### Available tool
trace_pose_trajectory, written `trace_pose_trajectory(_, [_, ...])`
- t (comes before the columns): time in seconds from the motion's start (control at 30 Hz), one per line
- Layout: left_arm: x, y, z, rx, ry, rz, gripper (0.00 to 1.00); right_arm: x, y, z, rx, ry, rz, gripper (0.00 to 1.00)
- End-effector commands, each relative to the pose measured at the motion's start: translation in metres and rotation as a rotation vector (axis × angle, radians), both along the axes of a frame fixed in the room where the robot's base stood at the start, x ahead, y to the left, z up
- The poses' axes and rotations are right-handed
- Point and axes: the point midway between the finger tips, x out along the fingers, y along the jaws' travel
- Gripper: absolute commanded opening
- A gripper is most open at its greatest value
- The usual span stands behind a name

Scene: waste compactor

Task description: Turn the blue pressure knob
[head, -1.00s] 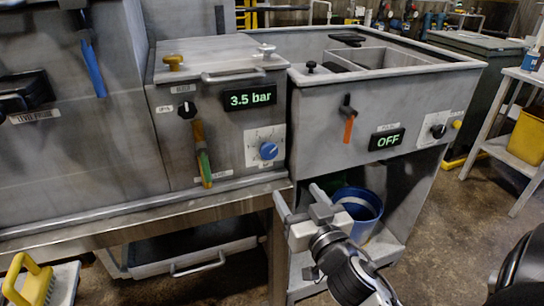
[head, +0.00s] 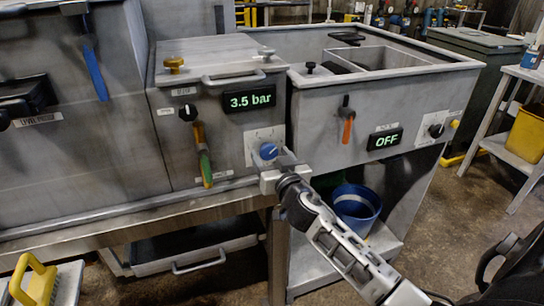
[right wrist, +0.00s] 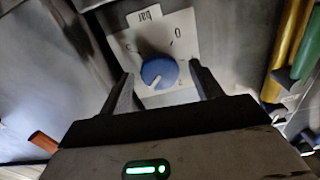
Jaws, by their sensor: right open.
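The blue pressure knob (head: 268,151) sits on a white scale plate on the front of the left machine, below a display (head: 249,101) that reads 3.5 bar. My right gripper (head: 270,166) is at the knob, its fingers pointing at the panel. In the right wrist view the knob (right wrist: 160,72) lies between the two open fingertips (right wrist: 160,80), with a gap on each side. Its white pointer mark points to the lower left in that view, and the plate carries the word "bar". My left gripper is not in view.
A black knob and a green-and-yellow handle (head: 204,165) are left of the blue knob. The right machine has an orange-handled lever (head: 347,127) and a display (head: 385,139) reading OFF. A blue bucket (head: 356,206) stands below.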

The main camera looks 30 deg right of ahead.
Motion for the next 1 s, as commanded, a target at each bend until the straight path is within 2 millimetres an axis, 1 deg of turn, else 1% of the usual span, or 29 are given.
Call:
trace_pose_trajectory(0.23, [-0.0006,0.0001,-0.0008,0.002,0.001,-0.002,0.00,0.0004,-0.0001,-0.0004,0.000,0.001,0.000,0.65])
trace_pose_trajectory(0.27, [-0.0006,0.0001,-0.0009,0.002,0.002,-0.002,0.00,0.0004,-0.0001,-0.0004,0.000,0.001,0.000,0.56])
trace_pose_trajectory(0.3, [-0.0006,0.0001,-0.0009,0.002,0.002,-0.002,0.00,0.0003,0.0000,-0.0004,0.000,0.001,0.000,0.45])
trace_pose_trajectory(0.4, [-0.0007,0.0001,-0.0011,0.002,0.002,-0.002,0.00,0.0003,0.0000,-0.0004,0.000,0.001,0.000,0.21])
trace_pose_trajectory(0.57, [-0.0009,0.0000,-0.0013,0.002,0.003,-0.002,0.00,0.0002,0.0001,-0.0004,-0.009,0.003,0.000,0.21])
trace_pose_trajectory(0.67, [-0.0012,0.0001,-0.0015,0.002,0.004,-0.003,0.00,0.0002,0.0002,-0.0003,-0.062,0.015,0.000,0.21])
trace_pose_trajectory(1.0, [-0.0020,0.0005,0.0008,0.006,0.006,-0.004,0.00,0.0003,-0.0005,0.0005,-0.395,0.095,-0.001,0.21])
